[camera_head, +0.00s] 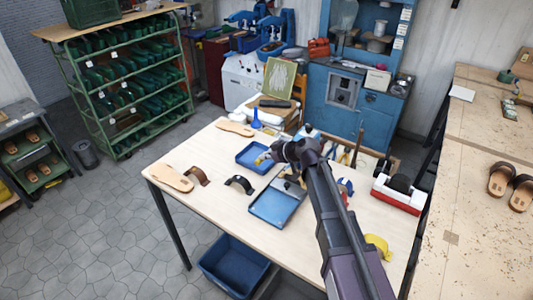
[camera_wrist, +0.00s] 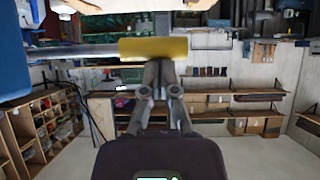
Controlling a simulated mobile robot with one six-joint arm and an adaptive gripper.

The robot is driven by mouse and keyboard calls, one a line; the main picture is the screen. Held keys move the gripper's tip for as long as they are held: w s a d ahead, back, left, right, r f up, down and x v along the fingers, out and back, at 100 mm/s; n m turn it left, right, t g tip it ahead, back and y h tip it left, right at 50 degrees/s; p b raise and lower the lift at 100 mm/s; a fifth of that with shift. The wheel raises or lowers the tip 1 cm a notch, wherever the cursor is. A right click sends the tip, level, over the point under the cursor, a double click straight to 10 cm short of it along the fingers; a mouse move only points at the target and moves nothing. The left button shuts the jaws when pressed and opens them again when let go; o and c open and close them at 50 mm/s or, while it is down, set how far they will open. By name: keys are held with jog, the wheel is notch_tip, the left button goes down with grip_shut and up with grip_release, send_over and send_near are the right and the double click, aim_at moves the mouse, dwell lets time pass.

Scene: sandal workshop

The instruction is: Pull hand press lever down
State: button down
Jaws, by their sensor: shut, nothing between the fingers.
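In the wrist view a yellow grip (camera_wrist: 153,48) sits on the end of a grey metal rod (camera_wrist: 80,52); this looks like the press lever. The rod lies roughly level and runs left toward a large blue body (camera_wrist: 14,55) cut off by the picture edge. My gripper (camera_wrist: 158,66) is shut and empty, its tips right at the lower edge of the yellow grip; I cannot tell if they touch. In the head view my gripper (camera_head: 268,156) is over the worktable, with a small bit of yellow beside it. My arm hides much of the press.
A second bench (camera_head: 470,230) stands at right.

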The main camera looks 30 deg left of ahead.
jog(key=shift+n+t, duration=0.8)
jog(key=shift+t, duration=0.1)
jog(key=shift+s+d+f+b, duration=0.15)
jog(key=shift+f+b, duration=1.15)
jog(key=shift+f, duration=0.05)
jog(key=shift+s+d+f+b, duration=0.1)
jog(key=shift+s+f+b, duration=0.05)
jog(key=shift+f+b, duration=1.15)
jog(key=shift+r, duration=0.1)
jog(key=s+d+r+p, duration=0.3)
jog(key=d+r+p, duration=0.5)
jog(key=r+p, duration=0.1)
jog(key=shift+s+d+r+p, duration=0.15)
jog(key=shift+s+r+p, duration=0.05)
jog(key=shift+s+p, duration=0.2)
jog(key=shift+w, duration=0.1)
